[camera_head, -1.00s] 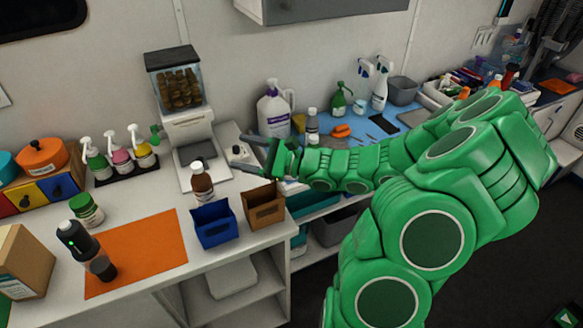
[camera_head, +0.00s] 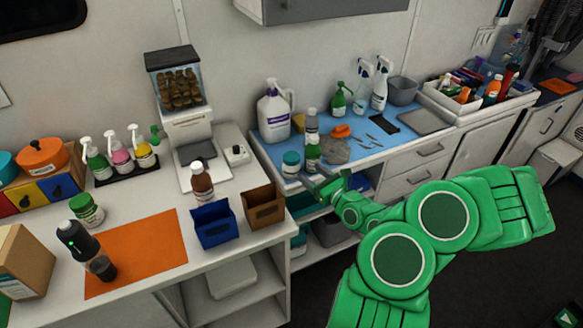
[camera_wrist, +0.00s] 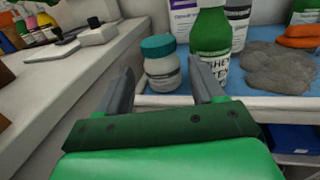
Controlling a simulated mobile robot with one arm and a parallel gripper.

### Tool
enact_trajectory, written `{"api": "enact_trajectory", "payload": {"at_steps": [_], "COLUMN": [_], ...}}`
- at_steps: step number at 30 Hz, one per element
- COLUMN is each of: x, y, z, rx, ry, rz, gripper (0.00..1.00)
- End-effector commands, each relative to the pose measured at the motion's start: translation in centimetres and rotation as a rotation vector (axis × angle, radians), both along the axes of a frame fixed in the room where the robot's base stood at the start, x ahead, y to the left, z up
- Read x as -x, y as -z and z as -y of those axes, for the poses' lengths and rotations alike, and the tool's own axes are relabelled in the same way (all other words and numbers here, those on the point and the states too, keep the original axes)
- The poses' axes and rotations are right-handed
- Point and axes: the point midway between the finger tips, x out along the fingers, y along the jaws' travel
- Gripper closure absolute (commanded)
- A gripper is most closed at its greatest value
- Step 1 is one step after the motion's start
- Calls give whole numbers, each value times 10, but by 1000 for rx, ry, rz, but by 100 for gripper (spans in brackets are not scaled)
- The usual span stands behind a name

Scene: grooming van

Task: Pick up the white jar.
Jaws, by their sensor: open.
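My gripper (camera_head: 325,187) is open and empty, just in front of the counter edge, at about the height of the top. A green bottle with a white label (camera_wrist: 210,45) stands close to the right of the jar, in line with the right finger.
A grey bottle (camera_head: 311,126) and a large white jug (camera_head: 274,110) stand behind the jar. A grey cloth (camera_head: 335,150) lies to the right of the green bottle. The higher white counter (camera_wrist: 60,85) rises close on the left.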

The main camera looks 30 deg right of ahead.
Motion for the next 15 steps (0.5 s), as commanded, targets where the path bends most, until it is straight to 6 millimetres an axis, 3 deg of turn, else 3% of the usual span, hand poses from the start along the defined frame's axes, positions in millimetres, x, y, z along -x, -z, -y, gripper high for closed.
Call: {"api": "enact_trajectory", "payload": {"at_steps": [15], "x": [-25], "y": [1], "z": [-7], "rx": [1], "ry": [-3], "rz": [-3], "gripper": [33]}}
